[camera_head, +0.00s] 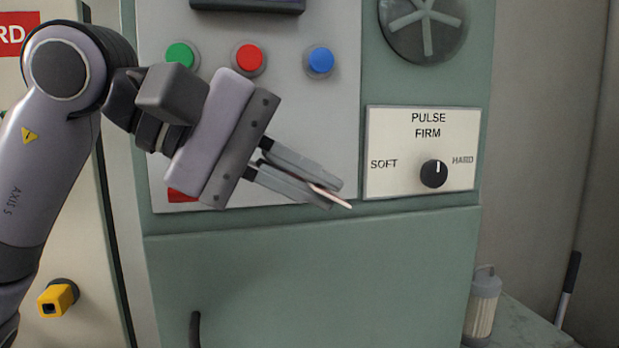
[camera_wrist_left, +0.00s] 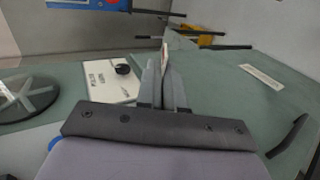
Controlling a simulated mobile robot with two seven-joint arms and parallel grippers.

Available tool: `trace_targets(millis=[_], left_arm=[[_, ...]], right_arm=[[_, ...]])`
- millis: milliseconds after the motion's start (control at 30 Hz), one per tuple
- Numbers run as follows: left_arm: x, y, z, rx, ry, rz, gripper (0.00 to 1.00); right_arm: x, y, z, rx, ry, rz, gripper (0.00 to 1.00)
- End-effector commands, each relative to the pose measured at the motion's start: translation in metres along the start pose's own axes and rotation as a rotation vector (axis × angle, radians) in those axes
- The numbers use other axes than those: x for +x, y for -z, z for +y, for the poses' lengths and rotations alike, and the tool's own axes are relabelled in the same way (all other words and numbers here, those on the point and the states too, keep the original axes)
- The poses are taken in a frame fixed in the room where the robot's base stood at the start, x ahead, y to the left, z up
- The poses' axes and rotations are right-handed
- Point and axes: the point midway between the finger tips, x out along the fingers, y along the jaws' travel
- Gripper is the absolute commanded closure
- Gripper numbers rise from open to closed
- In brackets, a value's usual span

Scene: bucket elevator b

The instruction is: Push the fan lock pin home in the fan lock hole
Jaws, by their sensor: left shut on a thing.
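My left gripper (camera_head: 334,194) is shut on a thin, pale pinkish pin (camera_head: 345,204). The pin sticks out a little past the fingertips and points down and to the right, in front of the green cabinet. In the left wrist view the pin (camera_wrist_left: 165,48) shows as a pale sliver between the fingertips. The grey round fan (camera_head: 424,25) with light spokes is at the upper right of the cabinet. It also shows at the left of the left wrist view (camera_wrist_left: 28,98). I cannot make out the fan lock hole. My right gripper is not in view.
A PULSE FIRM plate (camera_head: 423,152) with a black knob (camera_head: 433,174) is right of the fingertips. Green (camera_head: 182,55), red (camera_head: 250,59) and blue (camera_head: 320,61) buttons are above the gripper. The lower green panel (camera_head: 320,270) is mostly clear, with a dark handle (camera_head: 195,329).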

Motion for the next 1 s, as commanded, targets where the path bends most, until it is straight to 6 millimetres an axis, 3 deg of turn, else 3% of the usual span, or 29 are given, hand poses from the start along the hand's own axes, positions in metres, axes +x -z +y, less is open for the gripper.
trace_targets(millis=[1000], left_arm=[[0.000,0.022,0.000,0.000,-0.001,0.002,1.00]], right_arm=[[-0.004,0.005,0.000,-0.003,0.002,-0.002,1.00]])
